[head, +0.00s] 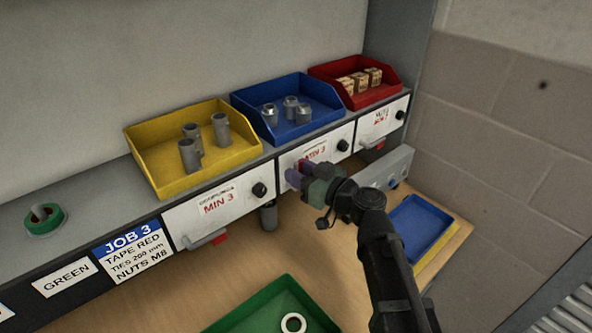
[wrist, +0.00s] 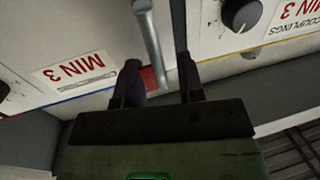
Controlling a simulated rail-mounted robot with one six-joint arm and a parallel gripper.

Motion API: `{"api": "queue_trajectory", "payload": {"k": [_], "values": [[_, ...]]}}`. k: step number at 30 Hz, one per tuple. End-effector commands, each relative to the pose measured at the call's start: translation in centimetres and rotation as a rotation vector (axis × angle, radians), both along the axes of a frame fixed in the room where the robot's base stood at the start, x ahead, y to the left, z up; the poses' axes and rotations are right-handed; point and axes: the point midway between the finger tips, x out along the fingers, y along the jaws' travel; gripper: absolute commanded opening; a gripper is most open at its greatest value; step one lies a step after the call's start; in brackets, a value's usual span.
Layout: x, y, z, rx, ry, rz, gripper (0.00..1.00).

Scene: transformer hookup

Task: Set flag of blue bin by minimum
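The blue bin (head: 310,125) stands on the shelf in the head view, between the yellow and red bins, with three grey metal pieces (head: 292,108) in it. Below it is a white front panel marked MIN 3 (head: 314,155) with a black knob (head: 343,145). My gripper (head: 300,178) is at this panel and covers part of it. In the wrist view my gripper (wrist: 160,85) is open, its two dark fingers apart. A grey rod (wrist: 150,40) reaches down between them, nearer the left finger. A red patch (wrist: 149,78) shows behind the rod. Contact with the fingers cannot be told.
The yellow bin (head: 165,168) holds grey cylinders; its panel has a grey and red flag (head: 208,240) below. The red bin (head: 375,97) holds tan blocks. A green tray (head: 250,318) with a white ring and a blue tray (head: 415,225) lie on the wooden bench.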

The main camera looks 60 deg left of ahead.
Motion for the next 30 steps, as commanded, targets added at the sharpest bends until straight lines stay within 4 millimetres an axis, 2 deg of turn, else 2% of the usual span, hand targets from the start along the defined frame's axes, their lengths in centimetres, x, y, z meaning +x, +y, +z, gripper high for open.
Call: {"api": "queue_trajectory", "payload": {"k": [3, 10, 17, 30], "values": [[-0.35, 0.94, 0.00, 0.000, 0.000, -0.001, 0.35], [-0.41, 0.97, 0.00, 0.000, 0.000, -0.001, 0.35], [-0.40, 0.95, 0.00, 0.000, 0.000, -0.001, 0.00], [0.14, 0.78, -0.05, -0.003, 0.015, -0.007, 0.00]]}}
